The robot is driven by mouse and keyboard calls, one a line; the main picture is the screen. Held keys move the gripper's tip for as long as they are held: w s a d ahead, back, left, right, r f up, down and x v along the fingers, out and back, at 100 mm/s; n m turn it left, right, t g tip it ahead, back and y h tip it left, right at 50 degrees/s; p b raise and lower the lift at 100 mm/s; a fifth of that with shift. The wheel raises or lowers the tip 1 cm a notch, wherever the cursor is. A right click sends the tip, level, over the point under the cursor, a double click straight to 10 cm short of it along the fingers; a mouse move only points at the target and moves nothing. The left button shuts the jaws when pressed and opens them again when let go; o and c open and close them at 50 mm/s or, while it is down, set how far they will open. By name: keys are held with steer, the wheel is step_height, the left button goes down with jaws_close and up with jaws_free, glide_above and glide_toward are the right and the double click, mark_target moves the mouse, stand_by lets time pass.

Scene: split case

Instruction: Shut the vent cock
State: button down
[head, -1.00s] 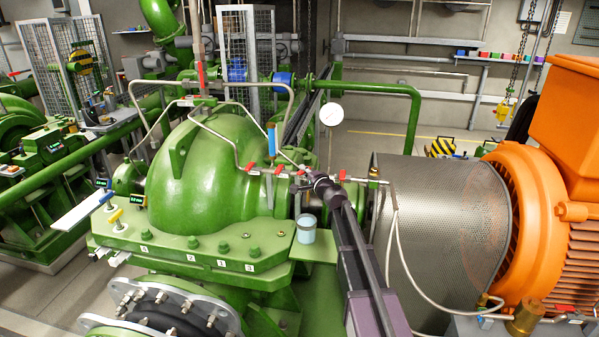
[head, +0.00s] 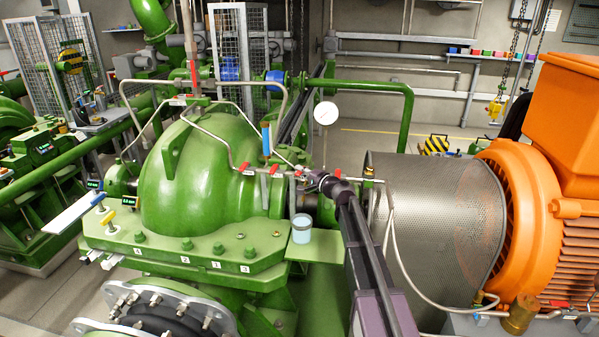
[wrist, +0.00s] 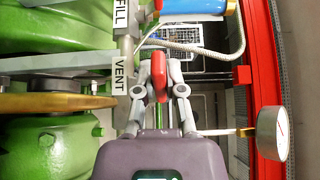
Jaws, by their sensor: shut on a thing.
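The vent cock's red lever (wrist: 159,75) stands between my fingers in the wrist view, beside the pipe that carries the white VENT label (wrist: 121,74). My gripper (wrist: 160,85) is shut on this lever, with one grey finger on each side. In the head view my gripper (head: 314,180) is at the small-bore pipe row on the near right of the green casing, under the round gauge. There my gripper partly covers the cock, and its lever angle is hard to tell.
Other red levers (head: 274,169) line the same pipe. A FILL label (wrist: 121,14) marks a neighbouring branch. A gauge (head: 326,113) rises close behind my gripper. A light blue cup (head: 302,228) stands below left. The mesh guard (head: 430,215) is close on the right.

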steer(key=shift+d, duration=0.3)
steer(key=c, duration=0.7)
jaws_free()
steer(key=shift+d, duration=0.15)
steer(key=shift+a, duration=0.3)
steer(key=shift+s+d, duration=0.1)
steer(key=shift+d, duration=0.05)
steer(key=shift+v, duration=3.85)
